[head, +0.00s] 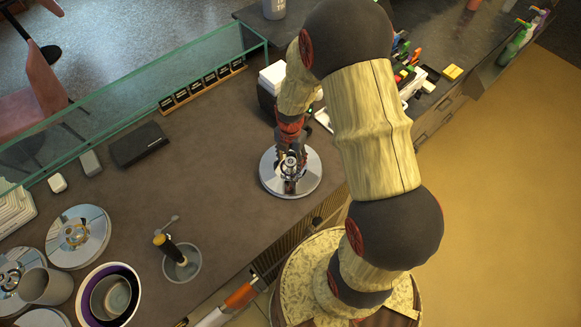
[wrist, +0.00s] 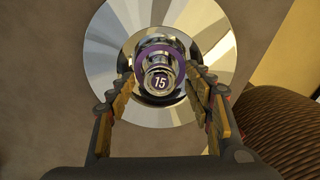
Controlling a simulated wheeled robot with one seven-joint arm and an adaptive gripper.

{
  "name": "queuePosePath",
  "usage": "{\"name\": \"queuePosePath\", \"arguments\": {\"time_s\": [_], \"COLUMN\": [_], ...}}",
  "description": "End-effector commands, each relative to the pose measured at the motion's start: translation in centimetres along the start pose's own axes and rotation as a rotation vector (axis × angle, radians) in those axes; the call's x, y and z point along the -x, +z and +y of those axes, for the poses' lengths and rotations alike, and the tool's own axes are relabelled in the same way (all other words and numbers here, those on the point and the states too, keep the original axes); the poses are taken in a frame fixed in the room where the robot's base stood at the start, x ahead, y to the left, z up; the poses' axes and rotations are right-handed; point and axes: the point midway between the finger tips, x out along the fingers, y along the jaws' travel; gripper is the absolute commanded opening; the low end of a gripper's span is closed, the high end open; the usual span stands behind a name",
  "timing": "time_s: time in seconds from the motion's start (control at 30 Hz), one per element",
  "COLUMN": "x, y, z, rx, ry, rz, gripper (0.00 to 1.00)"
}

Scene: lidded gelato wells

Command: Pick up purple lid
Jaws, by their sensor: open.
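The purple lid (head: 308,181) is a round, shiny metal disc lying on the counter below my arm. In the wrist view the lid (wrist: 205,40) has a purple ring around its central metal knob (wrist: 160,78), which bears the number 15. My gripper (head: 290,180) is directly over the lid's middle. In the wrist view my open gripper (wrist: 159,75) has one finger on each side of the knob. I cannot tell whether the fingers touch it. The gripper hides part of the lid in the head view.
Other metal lids (head: 78,251) lie at the left, near a purple-lined well (head: 134,281) with cups inside. A small well (head: 183,272) holds a dark-handled tool. A glass screen (head: 140,105) runs along the back edge. The middle counter is clear.

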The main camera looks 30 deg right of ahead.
Motion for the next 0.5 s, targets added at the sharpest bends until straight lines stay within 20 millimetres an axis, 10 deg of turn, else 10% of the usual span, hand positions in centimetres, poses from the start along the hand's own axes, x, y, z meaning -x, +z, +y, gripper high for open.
{"name": "queuePosePath", "arguments": {"time_s": [0.5], "x": [0.06], "y": [0.03], "z": [0.02], "rx": [0.0], "ry": [0.001], "rz": [-0.001], "gripper": [0.32]}}
